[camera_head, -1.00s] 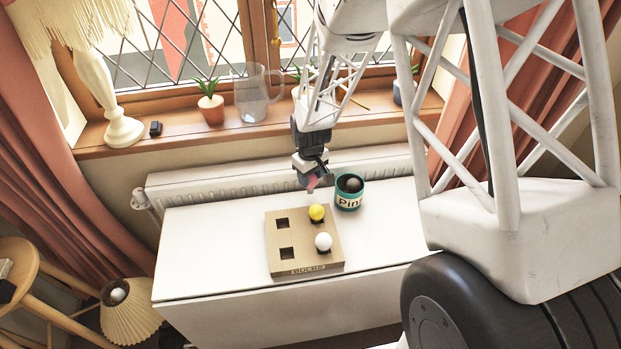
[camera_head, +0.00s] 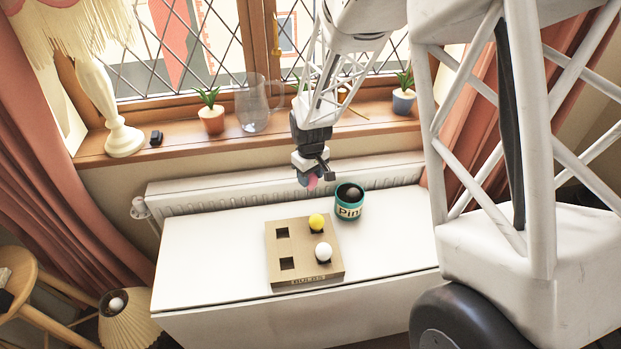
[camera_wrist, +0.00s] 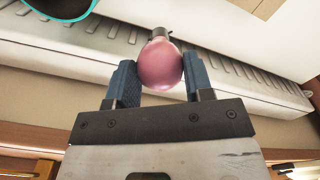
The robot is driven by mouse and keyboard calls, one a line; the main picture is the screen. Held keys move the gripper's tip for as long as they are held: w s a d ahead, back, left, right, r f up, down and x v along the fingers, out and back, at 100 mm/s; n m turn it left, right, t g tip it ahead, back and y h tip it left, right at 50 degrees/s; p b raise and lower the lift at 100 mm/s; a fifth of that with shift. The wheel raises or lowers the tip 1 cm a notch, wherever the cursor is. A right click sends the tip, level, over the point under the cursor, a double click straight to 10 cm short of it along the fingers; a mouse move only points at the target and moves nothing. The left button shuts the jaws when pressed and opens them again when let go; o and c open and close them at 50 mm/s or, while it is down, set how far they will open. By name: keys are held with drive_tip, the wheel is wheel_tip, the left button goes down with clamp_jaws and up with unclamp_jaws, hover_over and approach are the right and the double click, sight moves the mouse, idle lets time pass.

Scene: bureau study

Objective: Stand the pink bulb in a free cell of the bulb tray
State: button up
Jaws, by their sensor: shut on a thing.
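My gripper (camera_head: 312,180) is shut on the pink bulb (camera_wrist: 160,66). In the wrist view the bulb sits between the two blue fingers, with its metal cap pointing away from the palm. In the head view the bulb shows as a small pink patch at the fingertips, above the back of the white table. The bulb tray (camera_head: 296,268) is a tan block in front of the gripper. Its two left cells are empty. The back right cell holds a yellow bulb (camera_head: 316,221) and the front right cell holds a white bulb (camera_head: 323,252).
A teal tin (camera_head: 349,205) with a dark round thing inside stands right of the tray; its rim shows in the wrist view (camera_wrist: 88,12). The white table (camera_head: 200,250) is clear to the left. A radiator (camera_head: 230,189) and windowsill with plants and a glass jug (camera_head: 252,105) lie behind.

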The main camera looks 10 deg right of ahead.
drive_tip(key=shift+r, duration=1.4)
drive_tip(key=shift+s, duration=0.1)
drive_tip(key=shift+s+a, duration=0.35)
drive_tip(key=shift+a, duration=0.2)
drive_tip(key=s+a+n, duration=0.3)
drive_tip(key=s+a, duration=0.6)
drive_tip(key=shift+s+r+n, duration=0.2)
drive_tip(key=shift+s+n, duration=0.2)
drive_tip(key=shift+f, duration=0.2)
drive_tip(key=shift+f, duration=2.75)
drive_tip(key=shift+f, duration=1.85)
